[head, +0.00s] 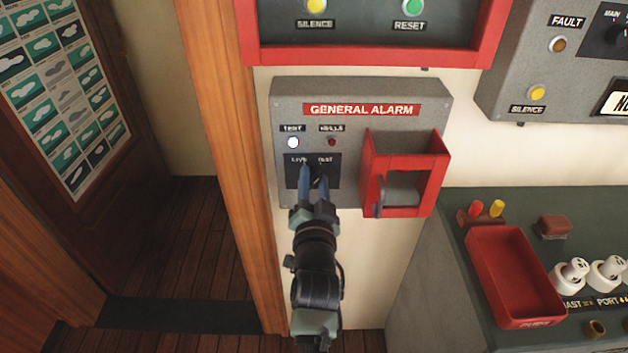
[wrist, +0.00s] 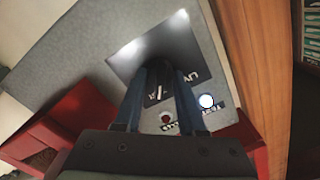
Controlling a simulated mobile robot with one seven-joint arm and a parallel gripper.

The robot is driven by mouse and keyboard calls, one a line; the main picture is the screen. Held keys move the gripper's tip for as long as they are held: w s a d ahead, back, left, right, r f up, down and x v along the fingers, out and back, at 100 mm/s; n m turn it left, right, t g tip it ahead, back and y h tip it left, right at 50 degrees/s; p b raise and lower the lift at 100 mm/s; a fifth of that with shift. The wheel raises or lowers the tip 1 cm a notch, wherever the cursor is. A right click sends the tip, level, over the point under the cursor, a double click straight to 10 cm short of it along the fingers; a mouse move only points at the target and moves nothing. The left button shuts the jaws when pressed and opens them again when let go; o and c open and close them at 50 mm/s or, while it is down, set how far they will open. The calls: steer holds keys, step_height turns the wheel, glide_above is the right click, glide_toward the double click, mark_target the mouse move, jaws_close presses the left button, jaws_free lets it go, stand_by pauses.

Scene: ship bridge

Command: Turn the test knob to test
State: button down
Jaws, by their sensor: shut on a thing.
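The grey general alarm box (head: 350,93) is on the wall. A dark plate (head: 291,181) at its lower left carries LIVE and TEST labels and the test knob. My gripper (head: 313,170) reaches up to this plate, with its blue fingers shut on the black knob (wrist: 158,72). The fingers hide much of the knob, and I cannot tell clearly which label it points to. Above the plate, the lamp labelled TEST (head: 293,142) glows white. It also glows in the wrist view (wrist: 207,101). The red lamp (head: 331,142) beside it looks dark.
A red open-fronted guard (head: 427,180) with a grey lever inside juts out right of the plate, close to my gripper. A red-framed panel (head: 370,57) is above. A wooden door post (head: 222,130) stands left. A console with a red tray (head: 497,270) is at lower right.

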steer(key=c, duration=0.5)
jaws_free()
steer(key=s, duration=1.3)
